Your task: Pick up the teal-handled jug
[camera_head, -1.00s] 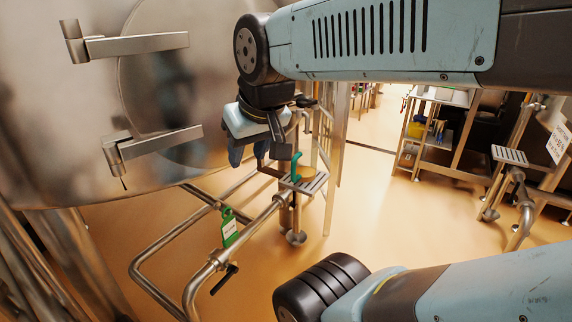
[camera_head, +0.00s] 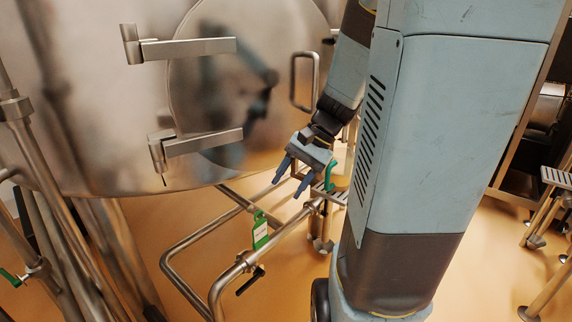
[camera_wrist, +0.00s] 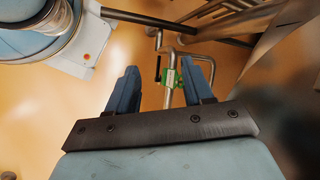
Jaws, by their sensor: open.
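The teal handle of the jug (camera_head: 330,177) shows in the head view, just right of my gripper. The jug's body is mostly hidden there. It appears to stand on a small grated step (camera_head: 339,196) beside the pipework. My gripper (camera_head: 291,180) is open and empty, its two blue fingers pointing down and left in front of the large steel vessel. The handle lies to the right of the fingers, apart from them. In the wrist view my open fingers (camera_wrist: 163,76) have nothing between them but floor and pipes beyond; the jug is not visible there.
The steel vessel (camera_head: 95,95) with its round door fills the upper left. Another grated step (camera_head: 556,178) stands at right. My arm covers much of the right side.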

